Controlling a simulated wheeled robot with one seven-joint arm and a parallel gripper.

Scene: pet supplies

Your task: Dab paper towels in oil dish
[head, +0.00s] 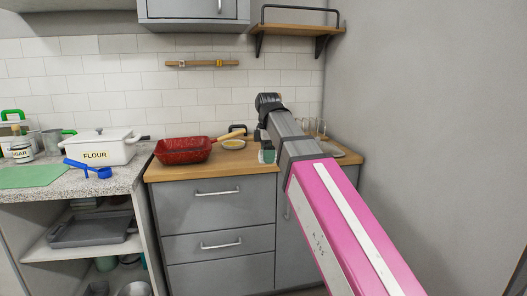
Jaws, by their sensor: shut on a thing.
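A small shallow dish (233,144) with yellowish contents, which looks like the oil dish, sits on the wooden counter near the wall. My gripper (267,154) is low over the counter, just right of the dish and apart from it in the picture. It is mostly hidden by my pink and grey arm. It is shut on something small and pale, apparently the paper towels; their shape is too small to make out.
A red speckled pan (183,150) stands left of the dish, its wooden handle reaching toward it. Several clear glasses (318,130) stand behind my arm at right. A white flour container (103,147) and blue scoop (88,169) are on the stone counter. A shelf (295,30) hangs above.

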